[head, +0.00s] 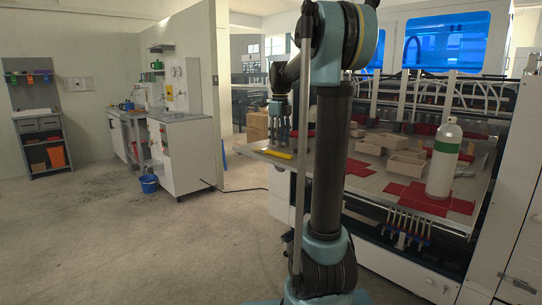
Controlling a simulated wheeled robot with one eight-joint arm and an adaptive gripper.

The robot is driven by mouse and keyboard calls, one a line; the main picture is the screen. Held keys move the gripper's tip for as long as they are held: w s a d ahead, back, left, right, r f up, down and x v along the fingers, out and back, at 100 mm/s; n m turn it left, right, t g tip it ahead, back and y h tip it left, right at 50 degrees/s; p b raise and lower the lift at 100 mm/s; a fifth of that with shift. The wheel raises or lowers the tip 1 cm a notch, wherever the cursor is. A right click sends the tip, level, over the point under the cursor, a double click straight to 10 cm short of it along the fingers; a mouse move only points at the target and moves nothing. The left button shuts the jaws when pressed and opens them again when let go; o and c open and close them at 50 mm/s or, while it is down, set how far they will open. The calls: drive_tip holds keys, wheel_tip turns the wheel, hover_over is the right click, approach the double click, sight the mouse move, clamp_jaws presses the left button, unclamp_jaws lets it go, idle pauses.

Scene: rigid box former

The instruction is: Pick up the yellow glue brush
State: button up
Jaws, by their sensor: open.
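The yellow glue brush (275,154) lies at the left end of the machine's work table (365,182), close to the table's edge. It looks long and thin, and my arm hides what lies just to its right. My gripper (279,142) points down above the brush, with its fingers apart and empty. A small gap seems to show between the fingertips and the brush, but the exact height is hard to tell from this view.
Several open beige boxes (406,163) and red sheets (430,200) lie on the table. A white bottle with a green band (443,160) stands upright at the right. A blue bucket (149,184) stands on the floor. The floor at left is clear.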

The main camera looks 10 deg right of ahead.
sight(280, 153)
drive_tip(key=shift+w+d+f, duration=0.1)
drive_tip(key=shift+f, duration=1.3)
drive_tip(key=shift+w+f, duration=0.1)
drive_tip(key=shift+f, duration=1.25)
drive_tip(key=shift+c, duration=0.5)
clamp_jaws()
